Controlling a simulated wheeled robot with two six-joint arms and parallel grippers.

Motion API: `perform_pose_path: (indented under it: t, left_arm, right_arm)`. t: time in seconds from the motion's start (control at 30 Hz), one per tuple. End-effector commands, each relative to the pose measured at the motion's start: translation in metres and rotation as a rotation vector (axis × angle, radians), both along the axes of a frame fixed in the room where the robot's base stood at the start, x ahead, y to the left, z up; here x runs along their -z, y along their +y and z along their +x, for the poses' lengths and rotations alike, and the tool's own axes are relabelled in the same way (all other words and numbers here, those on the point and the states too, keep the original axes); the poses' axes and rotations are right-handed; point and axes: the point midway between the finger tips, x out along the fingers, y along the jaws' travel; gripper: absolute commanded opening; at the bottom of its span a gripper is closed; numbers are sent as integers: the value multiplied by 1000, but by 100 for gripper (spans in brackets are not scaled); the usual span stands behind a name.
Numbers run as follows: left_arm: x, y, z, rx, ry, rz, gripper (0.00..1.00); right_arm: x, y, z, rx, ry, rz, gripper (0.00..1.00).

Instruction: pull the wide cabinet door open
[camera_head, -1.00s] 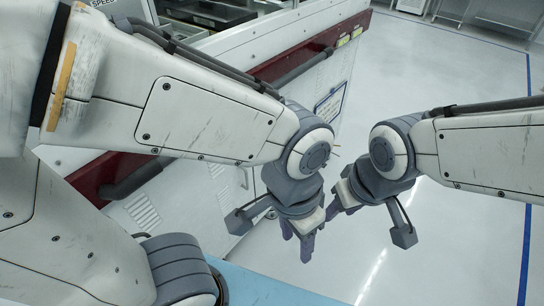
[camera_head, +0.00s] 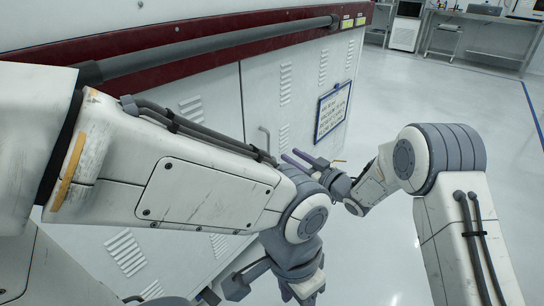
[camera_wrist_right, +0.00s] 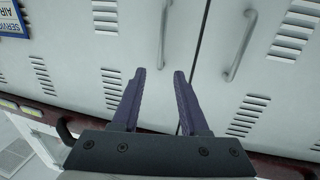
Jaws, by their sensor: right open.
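The white cabinet has two doors side by side. In the right wrist view, a seam divides a left door (camera_wrist_right: 90,60) from a right door (camera_wrist_right: 275,85); I cannot tell which is the wide one. Each has a bar handle, one at left (camera_wrist_right: 163,35) and one at right (camera_wrist_right: 240,45). In the head view, one handle (camera_head: 264,136) shows right of the seam. My right gripper (camera_head: 290,154) points at the cabinet, open and empty, fingers (camera_wrist_right: 160,72) apart, below the left handle in its wrist view. My left gripper (camera_head: 300,285) hangs low at bottom centre, fingers unclear.
A dark rail (camera_head: 215,45) runs along the dark red band above the doors. A blue-framed sign (camera_head: 332,110) hangs on the cabinet at right. My left arm hides much of the cabinet front. Open floor (camera_head: 385,95) lies at right.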

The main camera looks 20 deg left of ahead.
Motion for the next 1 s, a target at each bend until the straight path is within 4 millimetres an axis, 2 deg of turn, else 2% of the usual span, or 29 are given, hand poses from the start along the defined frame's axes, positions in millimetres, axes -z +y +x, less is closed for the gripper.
perform_pose_path:
  t: [0.17, 0.4, 0.6, 0.8, 1.0]
  left_arm:
    - [6, 0, 0, 0, -1, -1, 50]
    - [17, 0, 0, 0, -1, -1, 50]
    - [23, 0, 0, 0, -1, -1, 50]
    - [25, 0, 0, 0, 0, 0, 50]
    - [25, 0, 0, 0, 0, 0, 50]
  right_arm:
    - [2, 16, 8, -11, -8, 10, 44]
    - [4, 55, 31, -10, -7, 9, 44]
    - [3, 78, 46, -9, -6, 9, 44]
    - [2, 88, 52, -7, -4, 8, 44]
    - [1, 89, 53, -6, -4, 8, 44]
